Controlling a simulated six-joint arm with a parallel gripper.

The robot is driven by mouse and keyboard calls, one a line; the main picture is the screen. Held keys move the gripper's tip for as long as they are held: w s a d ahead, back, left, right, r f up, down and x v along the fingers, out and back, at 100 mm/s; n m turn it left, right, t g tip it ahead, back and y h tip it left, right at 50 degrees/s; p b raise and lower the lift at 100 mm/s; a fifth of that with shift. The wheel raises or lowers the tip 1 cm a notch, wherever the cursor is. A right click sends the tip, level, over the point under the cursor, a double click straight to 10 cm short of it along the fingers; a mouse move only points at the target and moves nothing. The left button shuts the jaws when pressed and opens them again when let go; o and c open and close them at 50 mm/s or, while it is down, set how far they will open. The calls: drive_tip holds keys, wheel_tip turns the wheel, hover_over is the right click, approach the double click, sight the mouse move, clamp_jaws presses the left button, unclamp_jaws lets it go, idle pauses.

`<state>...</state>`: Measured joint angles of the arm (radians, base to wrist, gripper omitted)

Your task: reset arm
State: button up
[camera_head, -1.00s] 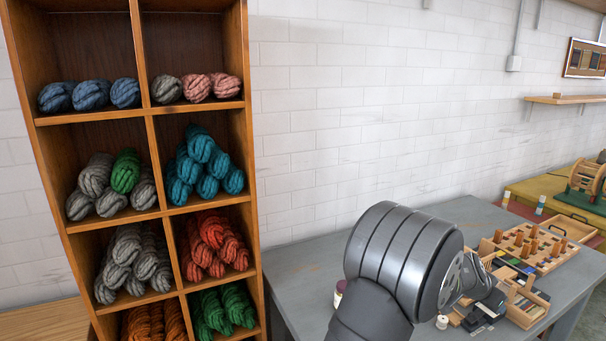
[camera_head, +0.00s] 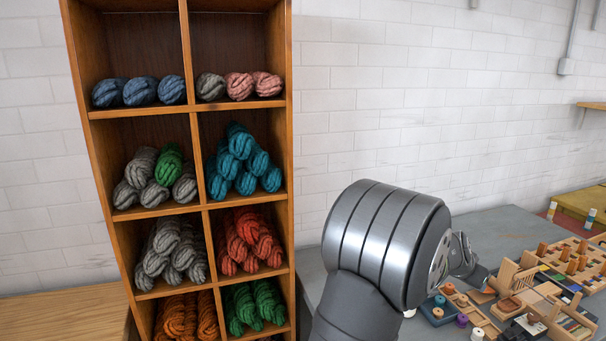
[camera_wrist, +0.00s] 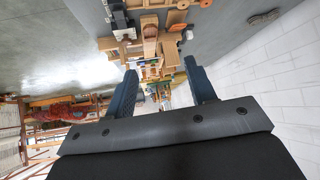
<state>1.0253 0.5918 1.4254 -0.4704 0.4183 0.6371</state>
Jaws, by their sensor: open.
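My gripper (camera_wrist: 160,66) is open in the wrist view, with its two dark blue fingers apart and nothing between them. Behind the gap, wooden workbench items show at a distance. A green skein (camera_head: 168,165) lies on top of grey ones (camera_head: 141,167), left of a compartment of teal skeins (camera_head: 241,143).
The grey workbench (camera_head: 494,232) carries wooden racks (camera_head: 565,258), small blocks and spools on the right. A wooden surface (camera_head: 62,318) lies left of the shelf. The white brick wall behind is clear between shelf and wall fixtures.

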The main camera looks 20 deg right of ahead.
drive_tip(key=shift+w+a+n, duration=0.3)
drive_tip(key=shift+w+a, duration=0.45)
drive_tip(key=shift+w, duration=0.05)
drive_tip(key=shift+s+d, duration=0.1)
drive_tip(key=s+d+f+m+g, duration=0.2)
drive_tip(key=s+d+f, duration=0.3)
drive_tip(key=s+d, duration=0.5)
drive_tip(key=shift+s+d+m+h, duration=0.25)
drive_tip(key=shift+s+m, duration=0.55)
drive_tip(key=shift+s, duration=1.15)
drive_tip(key=shift+a+r, duration=0.1)
drive_tip(key=shift+r, duration=0.05)
